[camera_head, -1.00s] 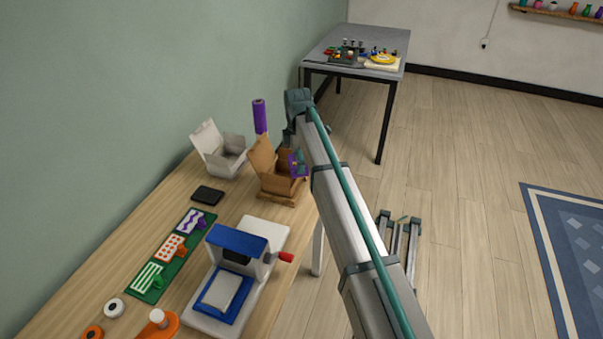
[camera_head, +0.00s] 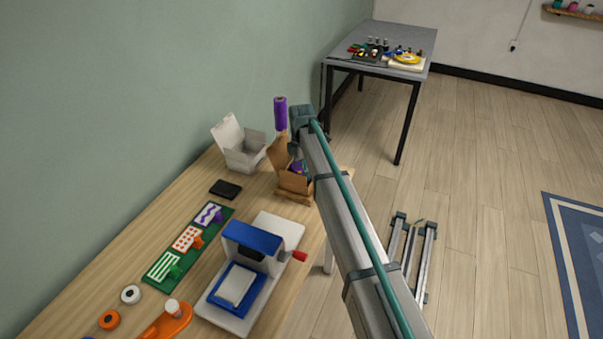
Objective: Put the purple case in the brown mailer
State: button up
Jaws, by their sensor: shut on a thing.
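The brown mailer (camera_head: 293,186) stands open near the far end of the wooden table, its lid raised at the left. The purple case (camera_head: 298,167) shows as a small patch at the mailer's opening. Its lower part is hidden by the mailer's walls, so I cannot tell whether it touches the bottom. My gripper (camera_head: 295,158) is shut on the case, over the mailer. The fingers are small and partly hidden by the lid and my arm.
An open white box (camera_head: 243,157) stands left of the mailer, with a purple cylinder (camera_head: 280,114) behind. A black pad (camera_head: 225,189), a green board with patterned cards (camera_head: 188,243) and a blue-and-white press (camera_head: 247,262) are nearer. A grey table (camera_head: 382,45) stands beyond.

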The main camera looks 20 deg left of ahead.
aim_at(301, 169)
jog(key=shift+f, duration=1.3)
jog(key=o, duration=0.9)
jog(key=shift+f, duration=0.1)
notch_tip(301, 169, up, 12)
jog(key=shift+r+b, duration=0.15)
jog(key=shift+b, duration=1.05)
